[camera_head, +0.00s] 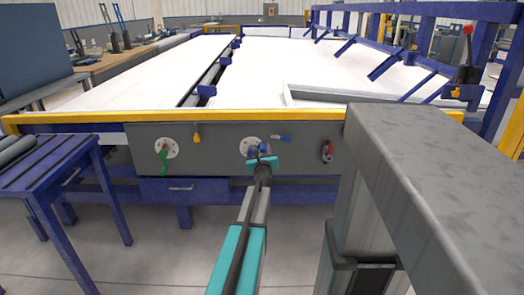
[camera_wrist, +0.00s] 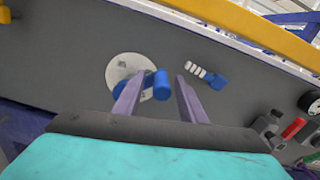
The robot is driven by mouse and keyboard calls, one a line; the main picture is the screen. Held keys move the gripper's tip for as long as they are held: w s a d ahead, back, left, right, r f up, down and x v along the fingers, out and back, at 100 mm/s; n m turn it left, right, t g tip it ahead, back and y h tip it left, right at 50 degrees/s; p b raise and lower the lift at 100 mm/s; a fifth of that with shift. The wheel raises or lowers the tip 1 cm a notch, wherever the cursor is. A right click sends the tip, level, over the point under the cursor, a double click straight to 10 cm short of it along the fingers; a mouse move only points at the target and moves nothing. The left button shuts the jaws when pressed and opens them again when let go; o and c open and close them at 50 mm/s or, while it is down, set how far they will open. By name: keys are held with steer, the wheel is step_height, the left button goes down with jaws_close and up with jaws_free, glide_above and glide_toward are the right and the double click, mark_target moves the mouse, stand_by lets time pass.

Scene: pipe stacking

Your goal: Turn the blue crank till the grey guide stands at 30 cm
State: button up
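The blue crank (camera_wrist: 161,84) sits on a round white dial plate (camera_wrist: 121,70) on the grey front panel. In the head view the crank (camera_head: 262,148) is partly hidden behind my gripper (camera_head: 262,162). In the wrist view my gripper (camera_wrist: 157,88) is open, with two purple fingers apart. The crank's knob shows between the fingertips, nearer the left one, with a gap to the right one. I cannot tell whether they touch. A grey L-shaped bar (camera_head: 370,97) on the white table may be the guide. No scale reading is legible.
A green crank (camera_head: 163,160) on another dial is at the panel's left. A blue handle with white rings (camera_wrist: 205,74) is right of the blue crank. A red-handled valve (camera_head: 327,152) is farther right. A yellow rail (camera_head: 90,117) edges the table. A blue bench (camera_head: 50,170) stands left.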

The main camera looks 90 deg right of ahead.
steer(key=shift+s+a+r, duration=0.1)
steer(key=shift+a, duration=0.35)
steer(key=a, duration=1.3)
steer(key=shift+s, duration=0.4)
stand_by(0.4)
